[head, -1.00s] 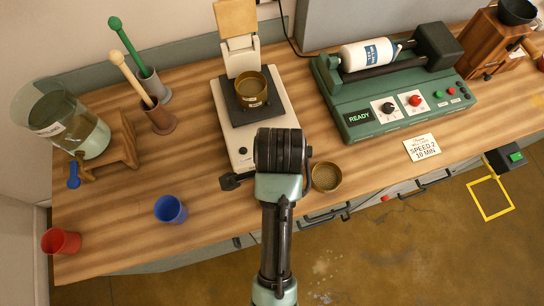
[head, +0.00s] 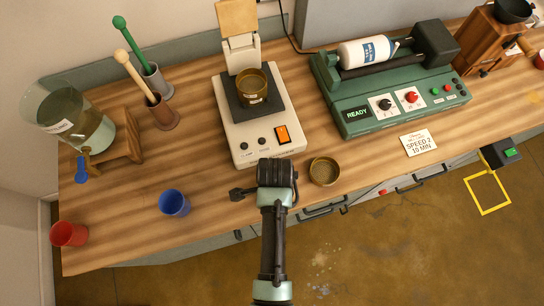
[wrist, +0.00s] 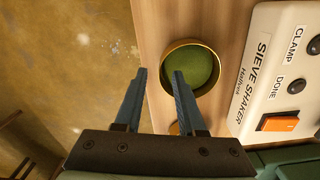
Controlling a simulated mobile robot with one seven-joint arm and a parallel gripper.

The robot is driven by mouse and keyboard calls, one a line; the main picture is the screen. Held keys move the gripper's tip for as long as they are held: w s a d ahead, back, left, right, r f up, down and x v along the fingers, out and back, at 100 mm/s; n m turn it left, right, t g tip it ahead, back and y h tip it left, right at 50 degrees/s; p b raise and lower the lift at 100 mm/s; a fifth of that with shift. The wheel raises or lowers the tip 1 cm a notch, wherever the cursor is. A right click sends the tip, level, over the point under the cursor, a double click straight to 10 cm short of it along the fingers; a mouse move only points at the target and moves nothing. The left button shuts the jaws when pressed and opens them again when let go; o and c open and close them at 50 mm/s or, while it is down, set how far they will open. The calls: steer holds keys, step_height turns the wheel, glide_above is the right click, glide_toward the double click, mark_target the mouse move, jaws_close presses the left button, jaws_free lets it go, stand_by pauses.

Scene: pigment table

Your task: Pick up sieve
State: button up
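A round brass sieve (head: 324,171) with a mesh-like floor lies on the wooden table near its front edge, right of my arm. In the wrist view the sieve (wrist: 191,67) shows a gold rim and a green inside. My gripper (wrist: 160,73) is open and empty, its two blue-grey fingers apart. The right fingertip overlaps the sieve's left rim in that view; I cannot tell the height between them. A second brass vessel (head: 252,86) sits on the sieve shaker (head: 284,148).
A blue cup (head: 174,204) and a red cup (head: 68,234) stand at the left. A green roller machine (head: 400,118) and a note card (head: 418,142) are at the right.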

steer(key=shift+f, duration=0.8)
jaws_close()
stand_by(0.9)
